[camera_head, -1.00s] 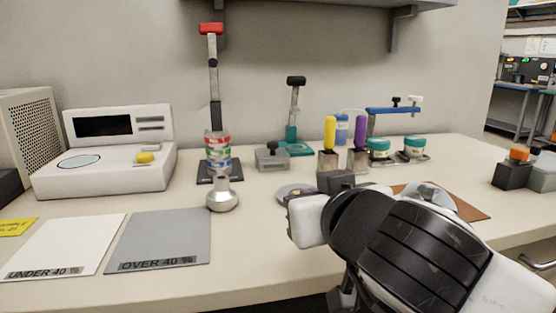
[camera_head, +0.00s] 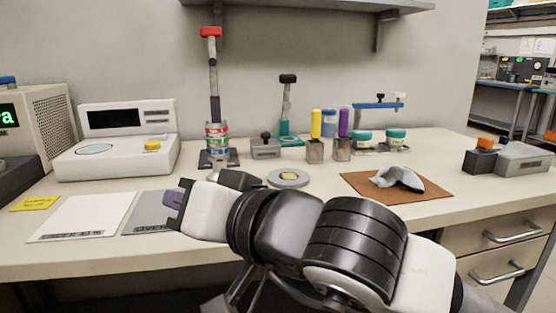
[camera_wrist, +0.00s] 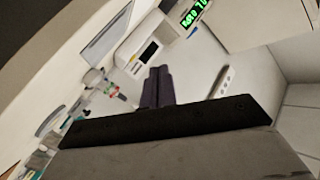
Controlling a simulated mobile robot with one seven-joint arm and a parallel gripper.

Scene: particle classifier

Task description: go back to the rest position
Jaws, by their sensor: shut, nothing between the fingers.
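My gripper (camera_head: 172,205) is at the left end of my arm in the head view, over the front of the bench near the grey mat. Its purple-grey fingertips point left. In the wrist view the two dark fingers (camera_wrist: 157,88) lie side by side, shut, with nothing held.
A white mat (camera_head: 82,216) and yellow label (camera_head: 35,203) lie left of my gripper. Behind stand a white instrument (camera_head: 118,150) and a sieve stack (camera_head: 216,138). A round disc (camera_head: 288,178) and a brown mat (camera_head: 360,186) with crumpled grey cloth (camera_head: 400,177) lie right.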

